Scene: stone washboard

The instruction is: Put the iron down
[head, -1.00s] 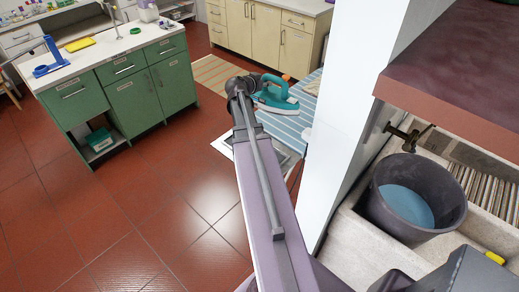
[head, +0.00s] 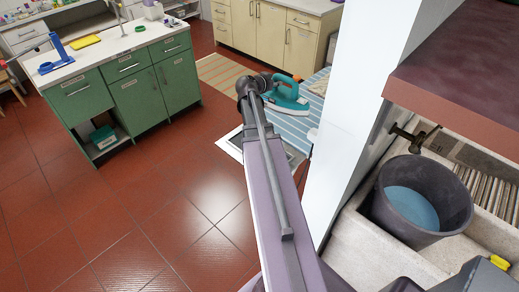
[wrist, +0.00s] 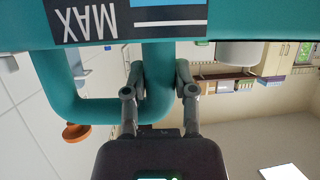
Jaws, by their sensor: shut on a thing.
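The teal iron (head: 288,97) with a pale soleplate is at the far end of my arm in the head view. It is over the blue-striped ironing board (head: 296,128); I cannot tell whether it touches the cloth. In the wrist view the iron's teal body (wrist: 240,30), with an upside-down "MAX" label, fills the top. My gripper (wrist: 160,75) is shut on the iron, with its two fingers on either side of a teal part of the handle. In the head view my gripper is mostly hidden behind my wrist.
A white pillar (head: 350,130) stands close to the right of my arm. Beyond it are a stone sink (head: 355,245) with a dark bucket (head: 440,230) and a dark red shelf (head: 450,75). A green cabinet (head: 135,100) stands left. The red tiled floor (head: 150,215) between is clear.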

